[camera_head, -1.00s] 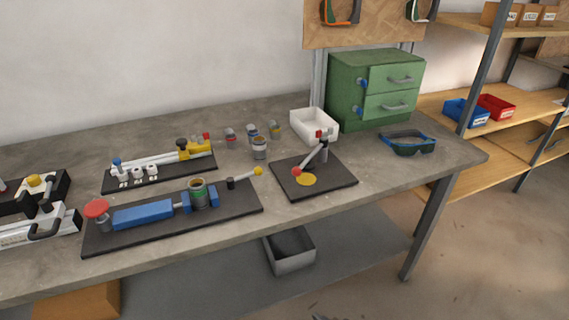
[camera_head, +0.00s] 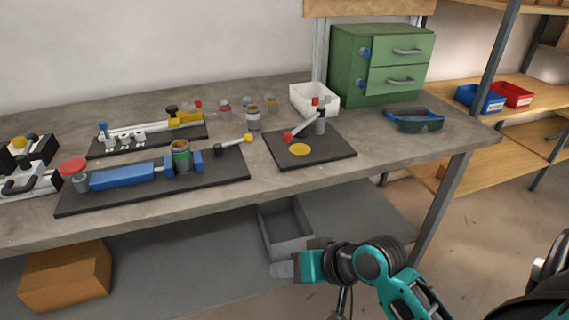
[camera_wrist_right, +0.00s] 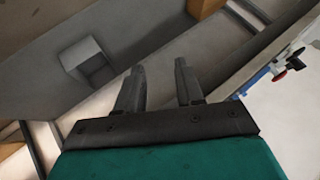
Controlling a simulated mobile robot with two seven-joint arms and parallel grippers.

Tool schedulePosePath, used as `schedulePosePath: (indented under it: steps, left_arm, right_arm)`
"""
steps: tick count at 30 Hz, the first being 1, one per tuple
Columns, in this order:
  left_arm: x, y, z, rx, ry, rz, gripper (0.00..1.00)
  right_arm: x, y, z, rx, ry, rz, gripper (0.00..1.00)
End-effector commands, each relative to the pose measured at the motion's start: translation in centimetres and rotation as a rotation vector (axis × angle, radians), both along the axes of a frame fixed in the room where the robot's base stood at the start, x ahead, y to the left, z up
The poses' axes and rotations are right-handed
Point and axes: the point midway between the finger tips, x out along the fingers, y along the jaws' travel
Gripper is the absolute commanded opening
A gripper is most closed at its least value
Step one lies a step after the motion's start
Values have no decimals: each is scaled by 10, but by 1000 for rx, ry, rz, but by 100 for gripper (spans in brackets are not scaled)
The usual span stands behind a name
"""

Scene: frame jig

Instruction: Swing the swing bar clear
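The swing bar (camera_head: 303,129) is a short grey bar with a red ball at its near left end. It is joined to an upright grey post (camera_head: 320,124) with a red piece near its top, on a black base plate (camera_head: 330,148). The bar's red end is above and just behind a yellow disc (camera_head: 299,150) on the plate. My right gripper (camera_head: 282,270) is low in front of the bench, below its top and well away from the bar. In the right wrist view the two fingers (camera_wrist_right: 159,68) are apart with nothing between them. My left gripper is not in view.
A long black fixture (camera_head: 215,187) with a blue clamp stands left of the plate. A white bin (camera_head: 312,100), green drawers (camera_head: 382,65) and goggles (camera_head: 416,121) are behind and right. The bench's front edge and a grey bin (camera_head: 286,231) below are near my gripper.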

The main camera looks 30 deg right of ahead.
Motion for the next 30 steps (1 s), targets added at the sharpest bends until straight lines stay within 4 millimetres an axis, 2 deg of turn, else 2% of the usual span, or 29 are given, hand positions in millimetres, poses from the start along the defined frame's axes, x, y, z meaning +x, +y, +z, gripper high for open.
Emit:
schedulePosePath:
  steps: [3,7,12,15,18,22,30]
  left_arm:
    - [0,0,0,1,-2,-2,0]
    - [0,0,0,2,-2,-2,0]
    - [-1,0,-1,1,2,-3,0]
    - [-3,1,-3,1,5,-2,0]
    - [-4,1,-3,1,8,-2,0]
    - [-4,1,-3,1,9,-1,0]
    - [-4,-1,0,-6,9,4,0]
  right_arm:
    - [41,-26,32,250,-122,-156,37]
    - [77,-71,77,560,-272,-341,37]
    - [97,-127,120,867,-420,-511,37]
    - [100,-146,132,963,-465,-560,37]
    - [103,-153,137,999,-483,-578,37]
    - [115,-151,139,1004,-485,-577,37]
    - [164,-143,141,1002,-483,-575,37]
